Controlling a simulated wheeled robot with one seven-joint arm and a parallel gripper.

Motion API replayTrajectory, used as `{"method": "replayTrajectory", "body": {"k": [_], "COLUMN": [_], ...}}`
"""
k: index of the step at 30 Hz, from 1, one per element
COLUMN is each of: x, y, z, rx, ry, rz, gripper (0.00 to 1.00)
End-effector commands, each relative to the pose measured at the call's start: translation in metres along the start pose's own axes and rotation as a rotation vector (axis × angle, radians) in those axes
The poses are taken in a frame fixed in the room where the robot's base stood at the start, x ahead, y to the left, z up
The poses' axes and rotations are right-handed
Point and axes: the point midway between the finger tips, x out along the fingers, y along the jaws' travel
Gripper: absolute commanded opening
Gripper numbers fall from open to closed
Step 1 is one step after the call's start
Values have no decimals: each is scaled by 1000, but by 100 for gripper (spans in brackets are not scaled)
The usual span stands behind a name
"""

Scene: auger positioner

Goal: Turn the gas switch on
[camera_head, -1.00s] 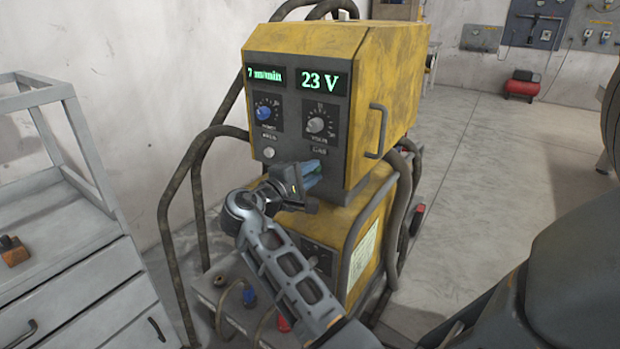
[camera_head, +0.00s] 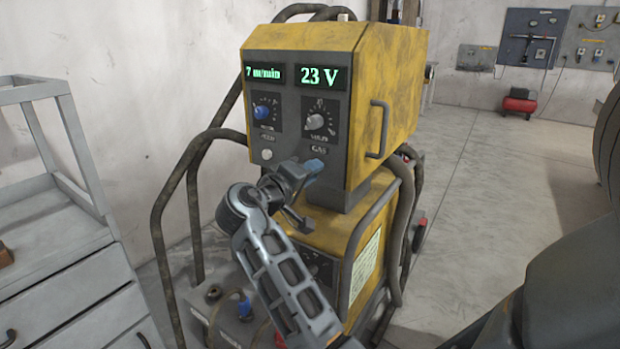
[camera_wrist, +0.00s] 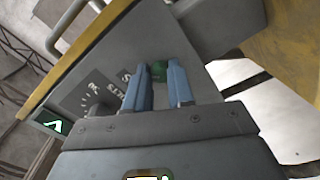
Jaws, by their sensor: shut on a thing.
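The yellow welding machine (camera_head: 385,90) stands upright, its grey front panel facing me. Its GAS label (camera_head: 320,150) shows just above my gripper (camera_head: 314,168), which reaches the lower right of the panel. Only part of the switch shows between the fingertips. In the head view the fingers hide it. The gripper is rolled relative to the panel. I cannot tell which position the switch is in.
A side handle (camera_head: 378,130) and thick cables (camera_head: 170,215) flank the machine. A grey cabinet (camera_head: 70,275) stands left. The floor at right is open.

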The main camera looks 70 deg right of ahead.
Motion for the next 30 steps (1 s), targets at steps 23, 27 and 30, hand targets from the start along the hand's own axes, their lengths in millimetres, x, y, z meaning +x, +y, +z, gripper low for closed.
{"method": "replayTrajectory", "body": {"k": [23,27,30], "x": [0,0,0], "y": [-2,-1,-1], "z": [1,1,0], "rx": [23,23,23], "ry": [0,0,1], "rz": [-3,-2,-2], "gripper": [43,48,48]}}
